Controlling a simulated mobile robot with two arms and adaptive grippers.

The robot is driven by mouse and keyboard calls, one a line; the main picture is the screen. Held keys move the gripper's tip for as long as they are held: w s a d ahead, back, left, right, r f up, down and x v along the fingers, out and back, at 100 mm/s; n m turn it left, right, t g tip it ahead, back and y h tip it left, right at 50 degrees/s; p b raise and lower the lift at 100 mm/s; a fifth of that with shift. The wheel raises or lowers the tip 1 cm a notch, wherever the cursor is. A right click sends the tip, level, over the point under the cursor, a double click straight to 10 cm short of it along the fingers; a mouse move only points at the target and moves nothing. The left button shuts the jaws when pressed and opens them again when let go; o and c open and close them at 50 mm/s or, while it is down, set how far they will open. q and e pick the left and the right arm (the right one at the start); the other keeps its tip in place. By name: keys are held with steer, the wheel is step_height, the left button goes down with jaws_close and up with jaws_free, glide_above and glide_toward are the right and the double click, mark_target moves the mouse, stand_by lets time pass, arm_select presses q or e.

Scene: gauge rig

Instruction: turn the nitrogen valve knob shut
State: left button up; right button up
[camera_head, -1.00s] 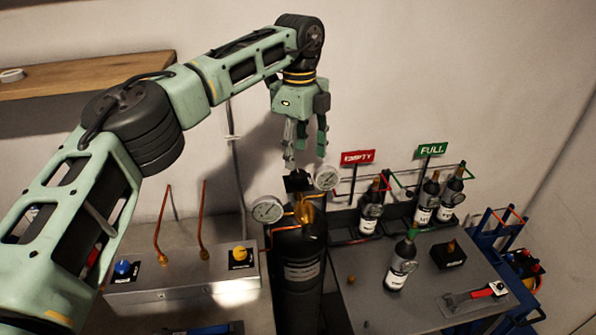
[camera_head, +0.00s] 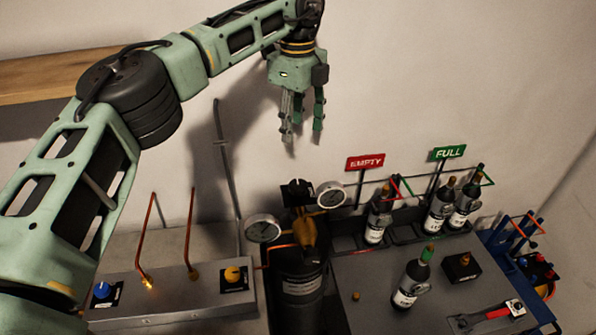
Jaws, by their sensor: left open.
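A dark cylinder (camera_head: 300,288) with a white label stands in the middle, with a brass regulator (camera_head: 305,236) on top. A black knob (camera_head: 297,190) sits above the regulator, between two round white gauges, one on the left (camera_head: 263,229) and one on the right (camera_head: 331,195). A blue knob (camera_head: 102,290) and a yellow knob (camera_head: 233,275) are on a grey metal box (camera_head: 165,298) at lower left. No knob's label is readable. My left gripper (camera_head: 302,133) hangs open and empty above the black knob, fingers down, clear of it. My right gripper does not show.
Bottles stand in a rack (camera_head: 405,232) behind the grey right-hand table, below EMPTY (camera_head: 365,162) and FULL (camera_head: 449,153) signs. Another bottle (camera_head: 411,280), a black block (camera_head: 461,268) and a red-handled tool (camera_head: 490,317) are on the table. Copper pipes (camera_head: 191,235) rise from the box.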

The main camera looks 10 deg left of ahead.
arm_select(q)
steer(key=w+f+b, duration=0.1)
steer(key=w+f, duration=0.1)
steer(key=b, duration=0.9)
glide_above(298, 186)
step_height(298, 186, down, 8)
steer(key=shift+w+f, duration=0.1)
steer(key=shift+f, duration=0.05)
steer(key=shift+s+f, duration=0.2)
steer(key=shift+f, duration=0.2)
step_height(298, 186, down, 6)
steer(key=p, duration=0.2)
steer(key=shift+w+a+p, duration=0.1)
steer(key=shift+w+p, duration=0.05)
steer(key=shift+p, duration=0.2)
steer(key=shift+f, duration=0.35)
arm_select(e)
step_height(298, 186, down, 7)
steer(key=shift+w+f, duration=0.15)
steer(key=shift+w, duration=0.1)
arm_select(q)
steer(key=shift+c, duration=0.7)
steer(key=c, duration=1)
